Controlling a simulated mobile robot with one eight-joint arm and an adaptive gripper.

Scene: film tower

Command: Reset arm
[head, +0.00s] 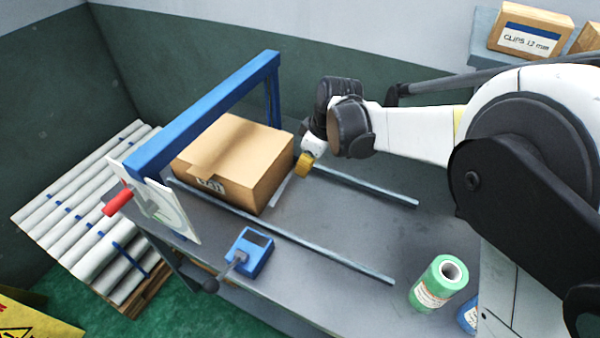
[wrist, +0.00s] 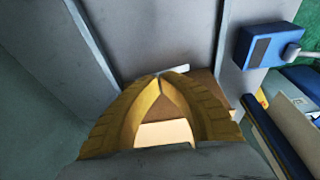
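My gripper (head: 304,166) has yellow fingers and hangs beside the right edge of a cardboard box in the head view, over the grey bench. In the wrist view the two yellow fingertips (wrist: 159,77) meet at a point, with nothing seen held between them. My white and black arm reaches in from the right, bent down at the wrist. Whether the fingers touch the box cannot be told.
The cardboard box (head: 232,160) stands under a blue frame (head: 200,112) on the grey bench (head: 390,230). Two metal rails run along the bench. A blue control box (head: 249,254) sits in front; a green roll (head: 437,284) stands right. Boxes sit on a shelf behind.

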